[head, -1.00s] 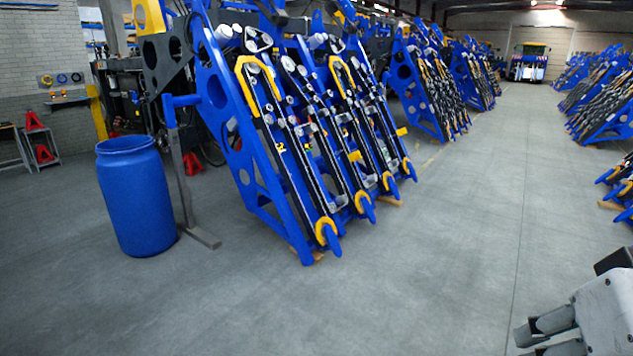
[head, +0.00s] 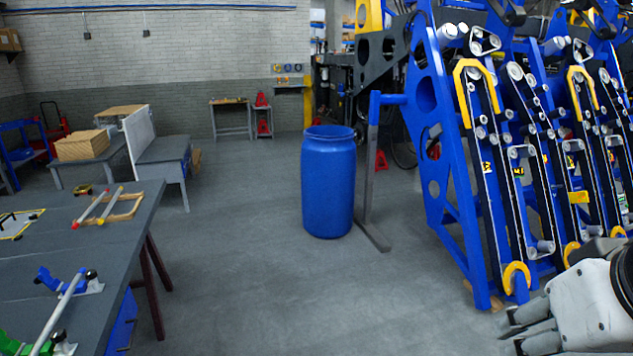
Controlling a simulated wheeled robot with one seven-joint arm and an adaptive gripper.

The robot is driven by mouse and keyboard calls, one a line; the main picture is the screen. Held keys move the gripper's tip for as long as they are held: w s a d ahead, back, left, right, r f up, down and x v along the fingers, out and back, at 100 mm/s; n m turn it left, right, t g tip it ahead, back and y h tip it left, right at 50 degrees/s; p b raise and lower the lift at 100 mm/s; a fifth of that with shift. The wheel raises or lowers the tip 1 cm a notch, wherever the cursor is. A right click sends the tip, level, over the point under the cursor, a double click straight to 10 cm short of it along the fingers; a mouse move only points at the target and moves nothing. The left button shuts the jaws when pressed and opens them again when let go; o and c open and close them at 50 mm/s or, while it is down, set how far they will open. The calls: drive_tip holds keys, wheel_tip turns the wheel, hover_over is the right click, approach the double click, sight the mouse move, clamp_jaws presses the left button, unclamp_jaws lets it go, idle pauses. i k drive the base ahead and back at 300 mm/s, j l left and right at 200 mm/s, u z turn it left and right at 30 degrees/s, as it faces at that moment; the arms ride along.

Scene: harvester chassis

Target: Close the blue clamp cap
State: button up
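A small blue clamp (head: 47,279) stands on the grey table at the left of the head view. It is small here, and I cannot tell whether its cap is up or down. A light rod (head: 62,312) runs beside it, between a white mount with a dark top (head: 90,283) and a green clamp (head: 52,345) at the bottom edge. My gripper (head: 522,329) is at the lower right, far from the clamp. Its fingers are partly cut off and I cannot tell how far apart they are. I see nothing held in it.
The grey table (head: 120,235) also bears a wooden frame with rods (head: 110,207). A blue barrel (head: 328,185) stands mid-view beside a grey post (head: 371,185). The blue harvester chassis (head: 460,150) fills the right.

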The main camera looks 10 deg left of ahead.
sight(44, 276)
drive_tip(key=i+u, duration=0.45)
drive_tip(key=i, duration=0.15)
drive_tip(key=i+u, duration=0.4)
drive_tip(key=i, duration=0.2)
drive_tip(key=i+u, duration=0.75)
drive_tip(key=u, duration=0.15)
drive_tip(key=i+j, duration=0.15)
drive_tip(key=i, duration=0.15)
drive_tip(key=i+j, duration=0.1)
drive_tip(key=i, duration=0.25)
drive_tip(key=u, duration=0.05)
